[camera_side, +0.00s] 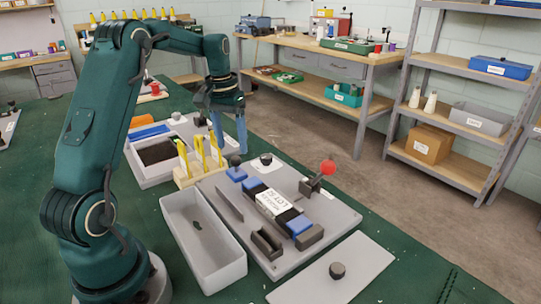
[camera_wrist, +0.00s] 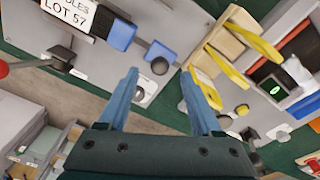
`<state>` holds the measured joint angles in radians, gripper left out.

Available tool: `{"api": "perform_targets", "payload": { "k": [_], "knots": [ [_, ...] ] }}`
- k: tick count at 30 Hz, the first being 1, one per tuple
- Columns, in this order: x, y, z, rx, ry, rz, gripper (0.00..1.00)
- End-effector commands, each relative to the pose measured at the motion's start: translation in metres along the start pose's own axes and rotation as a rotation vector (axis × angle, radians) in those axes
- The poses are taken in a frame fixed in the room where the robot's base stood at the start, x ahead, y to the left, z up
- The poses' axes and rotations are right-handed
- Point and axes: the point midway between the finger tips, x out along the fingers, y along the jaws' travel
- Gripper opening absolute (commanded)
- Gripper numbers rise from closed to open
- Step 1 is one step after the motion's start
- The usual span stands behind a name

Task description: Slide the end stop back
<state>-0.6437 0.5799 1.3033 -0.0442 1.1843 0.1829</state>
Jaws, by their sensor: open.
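My gripper (camera_side: 229,142) is open and empty, its two blue fingers pointing down above the far left corner of the grey fixture plate (camera_side: 335,212). In the wrist view its fingertips (camera_wrist: 161,74) are apart, with a dark round knob (camera_wrist: 159,60) between and beyond them. In the side view a small blue block (camera_side: 236,174) with a dark ball knob sits at the far left end of the row; it looks like the end stop. The row holds a dark strip under a white label (camera_side: 273,201) reading LOT 57, between blue blocks. The fingers appear clear of the block.
A wooden rack (camera_side: 197,168) with yellow-handled tools stands close left of my gripper. A red-ball lever (camera_side: 327,168) rises at the plate's right.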

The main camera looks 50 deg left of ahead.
Motion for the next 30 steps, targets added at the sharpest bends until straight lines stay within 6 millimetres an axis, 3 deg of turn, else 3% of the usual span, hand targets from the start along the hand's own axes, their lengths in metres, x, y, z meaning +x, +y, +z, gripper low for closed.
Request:
{"api": "perform_targets", "payload": {
  "k": [3,9,21,30],
  "knots": [
    [0.000,0.008,0.001,0.333,-0.003,-0.090,0.66],
    [-0.001,0.011,0.000,0.651,-0.019,-0.179,0.66],
    [0.042,0.003,-0.002,0.680,-0.025,-0.186,0.66],
    [0.049,0.002,-0.002,0.678,-0.022,-0.186,0.66]
  ]
}}
